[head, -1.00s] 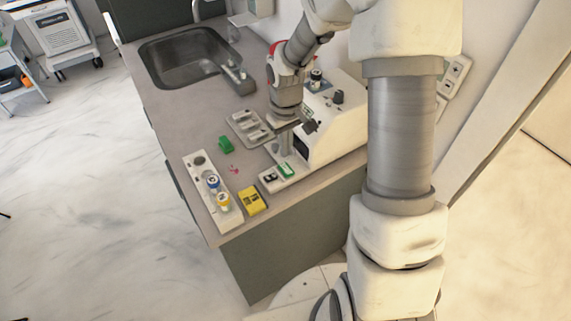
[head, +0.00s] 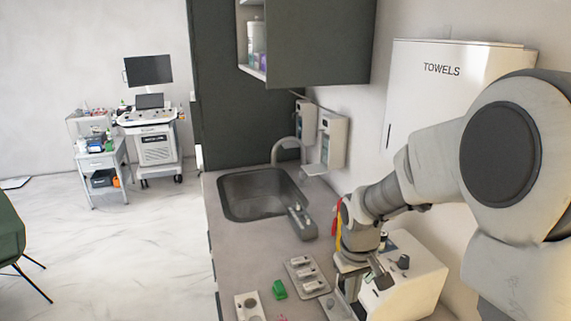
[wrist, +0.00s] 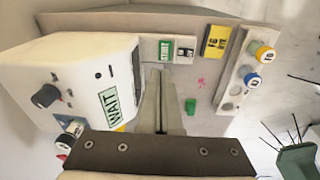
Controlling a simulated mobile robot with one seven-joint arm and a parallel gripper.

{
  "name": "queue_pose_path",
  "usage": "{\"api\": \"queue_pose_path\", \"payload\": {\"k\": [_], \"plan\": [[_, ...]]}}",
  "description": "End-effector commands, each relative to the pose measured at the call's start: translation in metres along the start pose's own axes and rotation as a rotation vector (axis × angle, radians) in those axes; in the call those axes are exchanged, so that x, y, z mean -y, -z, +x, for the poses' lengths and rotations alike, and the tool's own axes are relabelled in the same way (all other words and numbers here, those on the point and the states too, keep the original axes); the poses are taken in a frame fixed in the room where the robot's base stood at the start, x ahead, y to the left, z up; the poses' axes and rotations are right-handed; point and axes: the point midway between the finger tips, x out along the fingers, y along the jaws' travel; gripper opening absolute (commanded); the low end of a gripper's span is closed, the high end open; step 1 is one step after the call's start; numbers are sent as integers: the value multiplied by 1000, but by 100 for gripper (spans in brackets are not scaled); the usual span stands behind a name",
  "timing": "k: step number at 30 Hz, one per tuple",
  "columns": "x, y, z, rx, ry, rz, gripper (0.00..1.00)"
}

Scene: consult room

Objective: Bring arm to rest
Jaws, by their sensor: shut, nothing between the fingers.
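My arm reaches in from the right of the head view and bends down over the counter (head: 238,246). My gripper (head: 350,288) points down beside the white machine (head: 415,277), its fingertips hard to make out there. In the wrist view my gripper (wrist: 160,72) shows its two fingers together with nothing between them. The white machine (wrist: 75,75), with a dark knob and a WAIT label, stands left of the fingers in that view. I cannot tell whether the fingers touch anything.
A grey tray (head: 325,283) and green block (head: 279,290) lie left of my gripper. A sink (head: 262,194) is behind. The towel cabinet (head: 440,95) is near my arm. The wrist view shows a rack (wrist: 225,95) with capped vials and a yellow box (wrist: 216,41).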

Motion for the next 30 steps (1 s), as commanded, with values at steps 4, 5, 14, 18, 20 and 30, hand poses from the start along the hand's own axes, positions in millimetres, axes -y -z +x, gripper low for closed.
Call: {"api": "queue_pose_path", "payload": {"k": [4, 5, 14, 18, 20, 30], "plan": [[1, -19, -47, -62, -36, 41, 0], [1, -23, -55, -75, -42, 51, 0], [12, -74, -122, -199, -64, 142, 0], [20, -100, -145, -263, -57, 183, 0], [23, -112, -153, -290, -51, 200, 0], [38, -156, -172, -394, -7, 260, 0]]}}
